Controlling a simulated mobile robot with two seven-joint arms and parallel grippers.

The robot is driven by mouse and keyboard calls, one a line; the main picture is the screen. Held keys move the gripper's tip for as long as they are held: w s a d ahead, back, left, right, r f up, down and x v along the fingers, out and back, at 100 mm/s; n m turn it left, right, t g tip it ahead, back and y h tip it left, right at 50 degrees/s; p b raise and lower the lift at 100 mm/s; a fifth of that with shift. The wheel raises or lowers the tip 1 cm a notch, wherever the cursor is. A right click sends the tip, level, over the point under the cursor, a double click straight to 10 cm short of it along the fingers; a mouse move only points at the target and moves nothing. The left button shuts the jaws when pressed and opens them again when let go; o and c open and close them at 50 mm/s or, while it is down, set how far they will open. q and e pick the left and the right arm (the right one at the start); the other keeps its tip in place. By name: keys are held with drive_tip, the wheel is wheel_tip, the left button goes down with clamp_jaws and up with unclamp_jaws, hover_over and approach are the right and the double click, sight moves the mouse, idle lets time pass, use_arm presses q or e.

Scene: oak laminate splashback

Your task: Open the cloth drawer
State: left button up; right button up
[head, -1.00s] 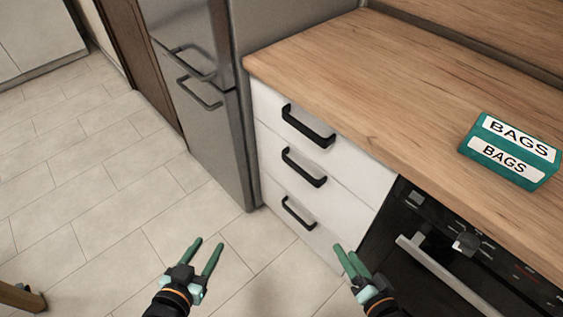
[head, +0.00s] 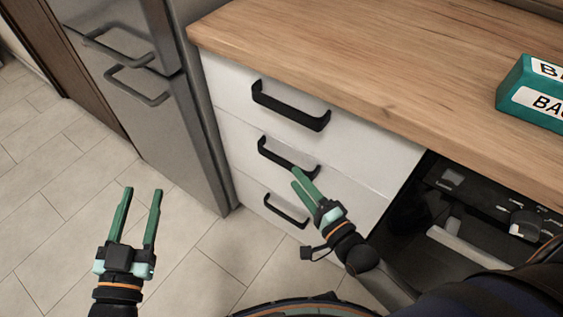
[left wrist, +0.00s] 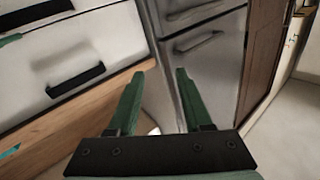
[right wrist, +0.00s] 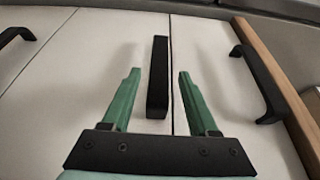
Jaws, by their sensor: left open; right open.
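A white unit of three stacked drawers stands under the counter, all shut, each with a black bar handle. These are the top handle (head: 290,106), the middle handle (head: 288,158) and the bottom handle (head: 285,211). No label shows which is the cloth drawer. My right gripper (head: 298,178) is open close to the middle handle. In the right wrist view the middle handle (right wrist: 158,77) lies between the open fingers, seemingly just beyond their tips. Contact cannot be told. My left gripper (head: 142,190) is open and empty over the floor, left of the drawers.
A steel fridge (head: 150,110) stands left of the drawers, and a black oven (head: 470,195) on their right. A teal box marked BAGS (head: 535,95) sits on the wooden counter (head: 360,60). The tiled floor in front of the fridge is free.

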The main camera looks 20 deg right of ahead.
sight(285, 166)
drive_tip(key=b+x, duration=0.1)
drive_tip(key=x, duration=0.5)
drive_tip(key=shift+w+a, duration=0.1)
drive_tip(key=shift+w, duration=0.15)
use_arm(q)
wheel_tip(285, 166, up, 9)
drive_tip(key=s+m+t+h, duration=0.1)
drive_tip(key=m+t+h, duration=0.1)
drive_tip(key=t+h, duration=0.1)
drive_tip(key=shift+s+d+f, duration=0.15)
drive_tip(key=shift+s+d, duration=0.1)
drive_tip(key=shift+d, duration=0.05)
use_arm(e)
drive_tip(key=shift+w+a, duration=0.15)
drive_tip(key=shift+w, duration=0.25)
clamp_jaws()
